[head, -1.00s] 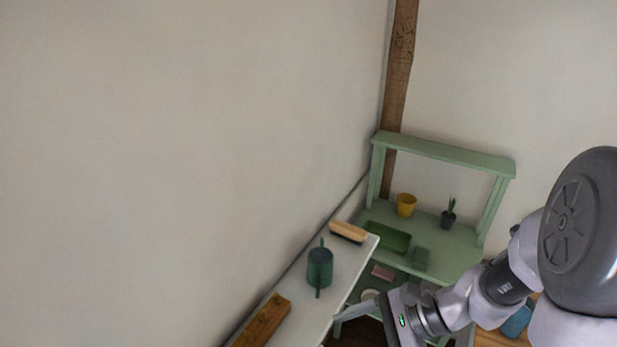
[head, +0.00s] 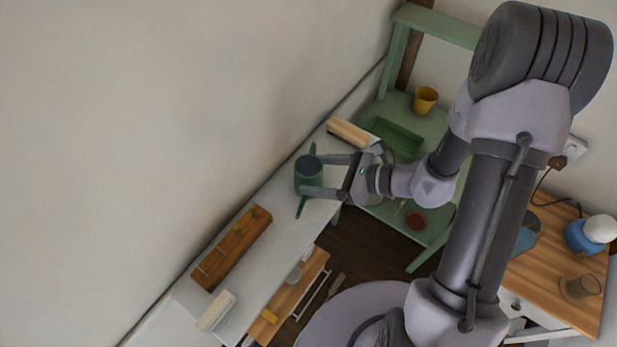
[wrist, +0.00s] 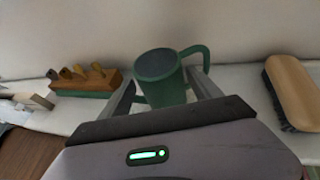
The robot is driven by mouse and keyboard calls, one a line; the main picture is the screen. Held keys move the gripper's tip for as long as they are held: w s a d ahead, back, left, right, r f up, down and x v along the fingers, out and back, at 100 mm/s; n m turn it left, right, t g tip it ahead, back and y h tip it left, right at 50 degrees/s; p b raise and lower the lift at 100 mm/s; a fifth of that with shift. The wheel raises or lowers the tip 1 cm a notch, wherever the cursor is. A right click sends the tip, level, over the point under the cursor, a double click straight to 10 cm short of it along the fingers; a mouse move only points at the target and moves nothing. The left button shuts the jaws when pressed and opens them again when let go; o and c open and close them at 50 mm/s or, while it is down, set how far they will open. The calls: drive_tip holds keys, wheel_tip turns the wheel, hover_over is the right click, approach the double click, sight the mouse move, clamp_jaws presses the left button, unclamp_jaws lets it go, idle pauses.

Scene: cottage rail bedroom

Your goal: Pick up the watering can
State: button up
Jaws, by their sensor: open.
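The green watering can (head: 308,176) stands upright on the white shelf (head: 262,232) along the wall. It has a dark top, and a handle loop shows at its right in the wrist view (wrist: 160,82). My gripper (head: 312,174) is open, with one finger on each side of the can's body. In the wrist view, the fingers flank the can at left and right. Whether either finger touches the can, I cannot tell. The lower part of the can is hidden behind my gripper in the wrist view.
A wooden-backed brush (head: 348,133) lies on the shelf beyond the can. A wooden rack (head: 232,247) lies on the near side. A green potting bench (head: 440,125) with a yellow pot (head: 425,100) stands at the back. A wooden-topped table (head: 560,270) is at right.

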sight(298, 172)
drive_tip(key=b+x, duration=0.1)
drive_tip(key=x, duration=0.4)
drive_tip(key=shift+w+a+f, duration=0.15)
drive_tip(key=shift+a, duration=0.1)
clamp_jaws()
drive_tip(key=shift+d+r, duration=0.1)
drive_tip(key=shift+r, duration=0.1)
